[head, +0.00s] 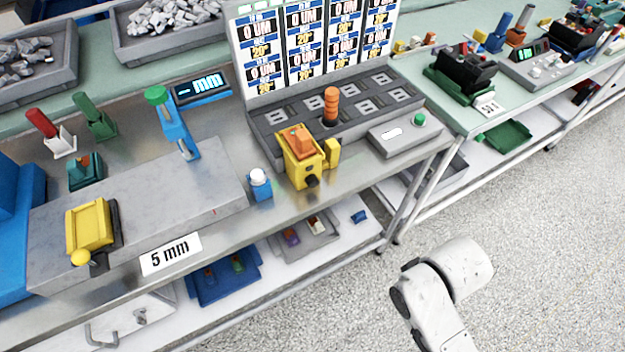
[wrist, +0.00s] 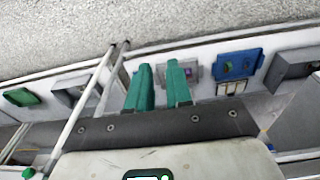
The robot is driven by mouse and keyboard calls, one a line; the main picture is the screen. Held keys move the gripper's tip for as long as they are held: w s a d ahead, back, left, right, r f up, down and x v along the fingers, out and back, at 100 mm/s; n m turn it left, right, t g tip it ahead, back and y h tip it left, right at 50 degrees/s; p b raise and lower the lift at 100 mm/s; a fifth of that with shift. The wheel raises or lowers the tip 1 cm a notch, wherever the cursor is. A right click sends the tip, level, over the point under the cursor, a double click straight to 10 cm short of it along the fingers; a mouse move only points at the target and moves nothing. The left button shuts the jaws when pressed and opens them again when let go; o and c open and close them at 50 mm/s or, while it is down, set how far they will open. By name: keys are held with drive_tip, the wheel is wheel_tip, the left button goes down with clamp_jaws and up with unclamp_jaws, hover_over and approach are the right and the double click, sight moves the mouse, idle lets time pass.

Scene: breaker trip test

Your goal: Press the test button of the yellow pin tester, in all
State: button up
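In the head view a yellow device (head: 304,167) with an orange block on top and a dark knob in front stands at the bench's front edge, right of centre. A second yellow block (head: 90,226) with a round yellow knob lies on a grey plate at the left. I cannot tell for certain which is the pin tester, and no test button is clearly marked on either. My gripper (wrist: 160,76) shows only in the wrist view, its two green fingers apart and empty. It touches nothing that I can see, with the lower shelf and floor beyond it.
A small blue block with a white cap (head: 259,184) stands left of the first yellow device. A grey box with a green button (head: 397,135) is at its right. A display panel (head: 313,45) rises behind. The floor (head: 540,230) is open at the right.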

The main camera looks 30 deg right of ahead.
clamp_jaws()
idle(1.1)
